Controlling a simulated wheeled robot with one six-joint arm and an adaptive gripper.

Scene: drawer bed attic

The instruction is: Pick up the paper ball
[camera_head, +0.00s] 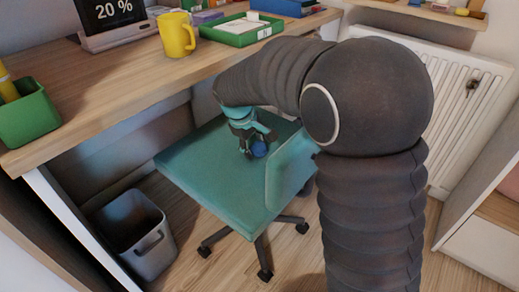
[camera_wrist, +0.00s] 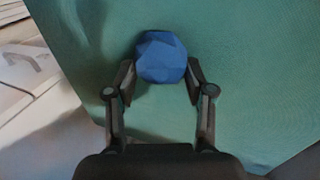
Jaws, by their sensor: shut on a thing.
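The paper ball (camera_wrist: 161,57) is blue and faceted. In the wrist view it sits between the two fingertips of my gripper (camera_wrist: 161,80), which touch it on both sides. In the head view the paper ball (camera_head: 259,149) shows small and partly covered by my gripper (camera_head: 254,143), over the teal chair seat (camera_head: 215,180). My gripper is shut on the ball. I cannot tell whether the ball touches the seat or is just above it.
The chair backrest (camera_head: 291,170) stands right of the gripper. The wooden desk (camera_head: 110,105) edge runs behind and left, with a yellow mug (camera_head: 176,35), green tray (camera_head: 242,29) and green box (camera_head: 28,115). A grey bin (camera_head: 137,235) is on the floor. A radiator (camera_head: 440,90) is at right.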

